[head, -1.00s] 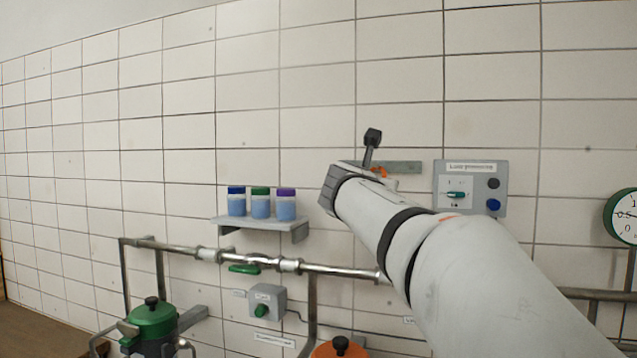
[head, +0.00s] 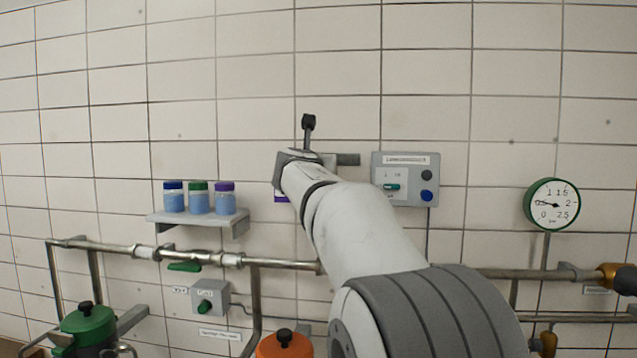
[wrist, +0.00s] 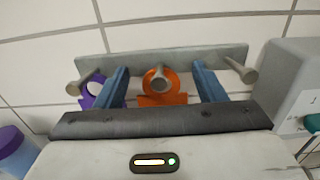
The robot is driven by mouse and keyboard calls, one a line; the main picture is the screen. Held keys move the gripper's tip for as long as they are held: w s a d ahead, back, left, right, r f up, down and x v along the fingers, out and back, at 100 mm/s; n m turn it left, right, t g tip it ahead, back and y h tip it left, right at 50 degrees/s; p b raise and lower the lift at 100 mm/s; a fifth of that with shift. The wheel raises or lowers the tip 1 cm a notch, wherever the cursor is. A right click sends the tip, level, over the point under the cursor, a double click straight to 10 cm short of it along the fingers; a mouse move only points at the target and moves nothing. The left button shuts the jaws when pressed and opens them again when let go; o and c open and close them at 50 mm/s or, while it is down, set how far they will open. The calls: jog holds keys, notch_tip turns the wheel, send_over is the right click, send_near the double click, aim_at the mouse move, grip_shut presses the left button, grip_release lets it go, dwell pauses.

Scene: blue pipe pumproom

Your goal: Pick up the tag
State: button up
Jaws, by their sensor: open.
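In the wrist view an orange tag (wrist: 163,92) hangs by its ring on the middle peg of a grey wall rail (wrist: 215,58). A purple tag (wrist: 97,95) hangs on the left peg; it also shows partly in the head view (head: 281,197). The right peg is bare. My gripper (wrist: 160,68) is open, its two blue fingers on either side of the orange tag with gaps on both sides. The left finger stands between the purple and orange tags. In the head view my arm hides the orange tag and the fingers.
A control box (head: 405,179) is on the wall just right of the rail. A shelf (head: 199,219) with three blue-filled jars is to the left, lower down. A pipe (head: 285,264) runs below, and a gauge (head: 552,204) is at the right.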

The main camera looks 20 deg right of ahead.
jog(key=shift+c, duration=0.4)
jog(key=c, duration=1.2)
jog(key=shift+r, duration=0.5)
jog(key=b+v, duration=0.4)
jog(key=v, duration=1.4)
jog(key=shift+r, duration=0.25)
